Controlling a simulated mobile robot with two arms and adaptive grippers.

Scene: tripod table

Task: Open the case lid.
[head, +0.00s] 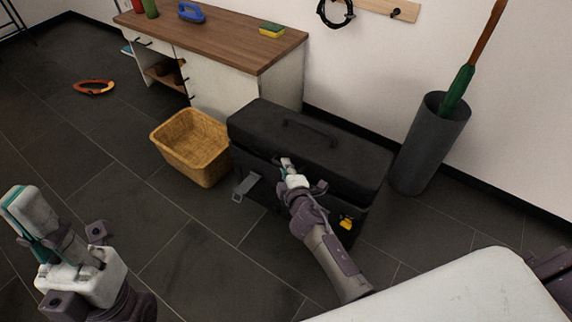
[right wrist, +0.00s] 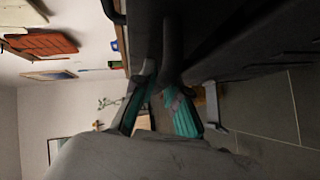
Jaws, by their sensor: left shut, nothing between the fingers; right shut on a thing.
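The black case (head: 300,140) stands on the floor, with a carry handle (head: 308,130) on top of its lid. A grey latch (head: 243,187) sticks out from the front at the left; a yellow-marked latch (head: 346,222) is at the front right. A dark seam shows under the lid's front edge; I cannot tell how far the lid is raised. My right gripper (head: 288,165) is at the middle of that edge. In the right wrist view its teal-padded fingers (right wrist: 160,100) close on a dark lip of the lid. My left gripper (head: 25,212) is shut and empty, away from the case.
A wicker basket (head: 195,145) stands close to the case's left side. A wooden-topped cabinet (head: 215,40) is behind, and a grey bin with an umbrella (head: 432,140) is to the right. The wall is behind the case. A white surface (head: 450,295) fills the lower right. Floor at front left is clear.

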